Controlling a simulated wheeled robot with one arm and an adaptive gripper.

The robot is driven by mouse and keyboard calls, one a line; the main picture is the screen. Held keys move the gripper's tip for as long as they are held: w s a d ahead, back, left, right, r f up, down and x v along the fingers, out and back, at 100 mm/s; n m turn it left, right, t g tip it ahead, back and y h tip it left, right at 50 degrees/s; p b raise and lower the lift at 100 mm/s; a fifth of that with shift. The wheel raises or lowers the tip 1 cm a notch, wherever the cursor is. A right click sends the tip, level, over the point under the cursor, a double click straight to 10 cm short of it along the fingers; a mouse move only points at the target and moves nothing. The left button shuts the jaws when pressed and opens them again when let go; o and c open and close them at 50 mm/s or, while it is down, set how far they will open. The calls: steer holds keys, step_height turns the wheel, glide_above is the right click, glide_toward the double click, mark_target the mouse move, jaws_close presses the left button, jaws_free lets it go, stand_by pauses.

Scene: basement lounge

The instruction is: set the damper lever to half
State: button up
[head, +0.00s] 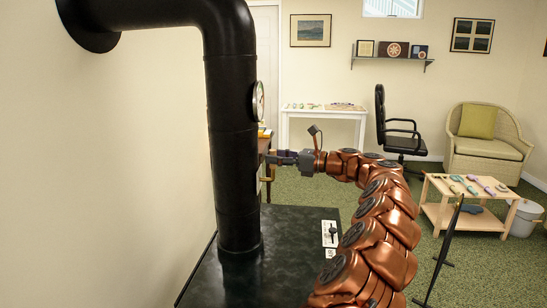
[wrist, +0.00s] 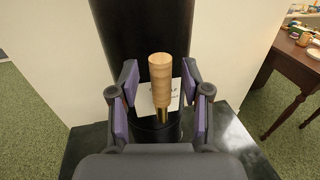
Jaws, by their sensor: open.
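The damper lever (wrist: 160,70) shows in the wrist view as a round wooden handle on a brass stem, in front of the black stovepipe (head: 231,130). My gripper (wrist: 159,90) is open, with one purple-padded finger on each side of the handle and visible gaps to both. A white label (wrist: 175,99) lies behind the handle, which hides part of its lettering. In the head view my gripper (head: 273,157) reaches leftward to the pipe's right side. The lever is hard to make out there.
The pipe rises from a dark stove top (head: 290,230) and carries a round gauge (head: 258,102). A small black knob on a white plate (head: 330,234) sits on the stove top. A brown table (wrist: 296,65) stands at right in the wrist view. Green carpet (head: 310,190) lies beyond.

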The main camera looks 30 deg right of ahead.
steer(key=shift+w+a, duration=0.45)
steer(key=shift+w, duration=0.05)
steer(key=shift+c, duration=0.4)
jaws_close()
